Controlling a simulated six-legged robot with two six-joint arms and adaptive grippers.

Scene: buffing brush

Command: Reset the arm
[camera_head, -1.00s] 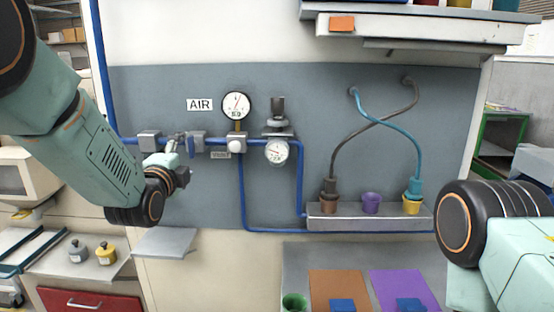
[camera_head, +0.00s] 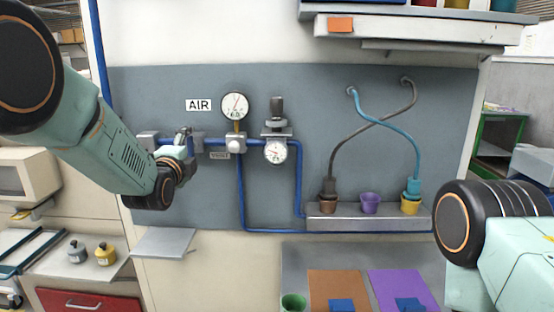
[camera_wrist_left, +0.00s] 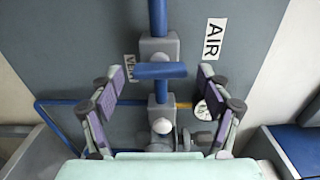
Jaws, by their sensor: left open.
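My left arm comes in from the left, and its gripper (camera_head: 185,142) is in front of the blue air pipe, near a grey pipe fitting (camera_head: 148,140). In the left wrist view the gripper (camera_wrist_left: 160,76) is open, with its two fingers spread either side of a blue bar-shaped handle (camera_wrist_left: 160,71). The fingers look apart from the handle; the depth between them is unclear. Nothing is held. My right arm shows only at the right edge, and its gripper is outside the picture.
The panel holds an AIR sign (camera_head: 199,104), a pressure gauge (camera_head: 235,106) and a second gauge (camera_head: 275,151). A ledge (camera_head: 340,224) with coloured cups and two crossed hoses is to the right. A small grey shelf (camera_head: 163,243) juts out below my left gripper.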

